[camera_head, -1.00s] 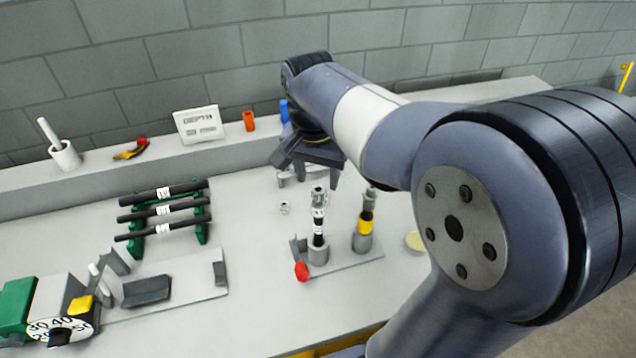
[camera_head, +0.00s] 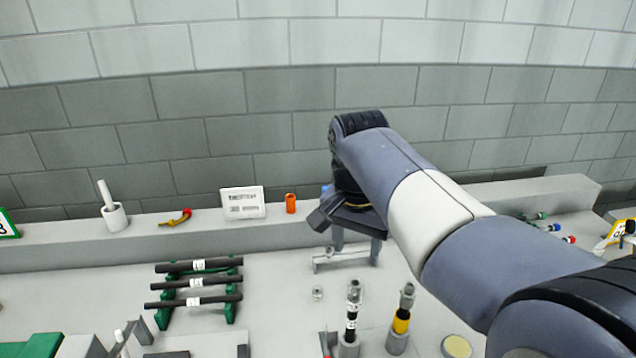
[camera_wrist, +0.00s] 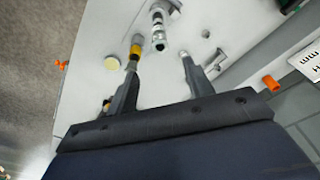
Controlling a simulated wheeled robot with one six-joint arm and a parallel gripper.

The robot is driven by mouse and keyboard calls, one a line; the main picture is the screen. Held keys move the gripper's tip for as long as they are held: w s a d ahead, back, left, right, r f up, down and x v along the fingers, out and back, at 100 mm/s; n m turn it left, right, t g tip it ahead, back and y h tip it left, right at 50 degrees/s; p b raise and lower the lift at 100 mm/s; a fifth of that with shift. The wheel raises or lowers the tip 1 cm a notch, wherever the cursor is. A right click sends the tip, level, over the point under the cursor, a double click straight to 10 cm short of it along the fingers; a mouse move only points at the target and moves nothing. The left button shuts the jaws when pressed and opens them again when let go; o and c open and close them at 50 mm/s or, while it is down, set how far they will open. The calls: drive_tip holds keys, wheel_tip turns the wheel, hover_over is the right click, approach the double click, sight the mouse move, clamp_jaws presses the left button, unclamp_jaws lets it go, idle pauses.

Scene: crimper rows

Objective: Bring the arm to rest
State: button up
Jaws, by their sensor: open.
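My gripper (camera_head: 357,252) hangs over the bench, fingers pointing down, near a small grey bracket (camera_head: 326,262) by the back ledge. In the wrist view my gripper (camera_wrist: 158,63) has its two fingers well apart with nothing held between them. Beyond the fingers in that view are a yellow-banded upright piece (camera_wrist: 135,50) and a black-and-white-banded upright piece (camera_wrist: 158,32). In the head view the yellow-banded piece (camera_head: 401,320) and the banded piece (camera_head: 352,315) stand in grey holders in front of my gripper, apart from it.
Black rods lie on a green rack (camera_head: 230,310) to the left. The back ledge (camera_head: 150,236) carries a white cup (camera_head: 114,217), a red-yellow tool (camera_head: 178,217), a white sign (camera_head: 243,203) and an orange cylinder (camera_head: 291,204). A brick wall (camera_head: 250,130) stands behind.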

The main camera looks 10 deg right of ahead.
sight(356, 283)
drive_tip(key=f, duration=0.6)
drive_tip(key=w+f, duration=0.1)
drive_tip(key=f, duration=0.3)
drive_tip(key=shift+d, duration=0.4)
drive_tip(key=shift+r+p, duration=0.45)
drive_tip(key=shift+p, duration=0.05)
drive_tip(key=shift+r, duration=0.2)
drive_tip(key=shift+f, duration=0.15)
drive_tip(key=shift+f+b, duration=0.4)
drive_tip(key=shift+f, duration=0.1)
wheel_tip(356, 283, up, 11)
drive_tip(key=s, duration=0.1)
drive_tip(key=f, duration=0.7)
drive_tip(key=w+f, duration=0.1)
drive_tip(key=f, duration=0.2)
drive_tip(key=shift+f+p, duration=0.3)
drive_tip(key=shift+f, duration=0.05)
wheel_tip(356, 283, up, 8)
drive_tip(key=p, duration=0.5)
drive_tip(key=shift+r, duration=0.2)
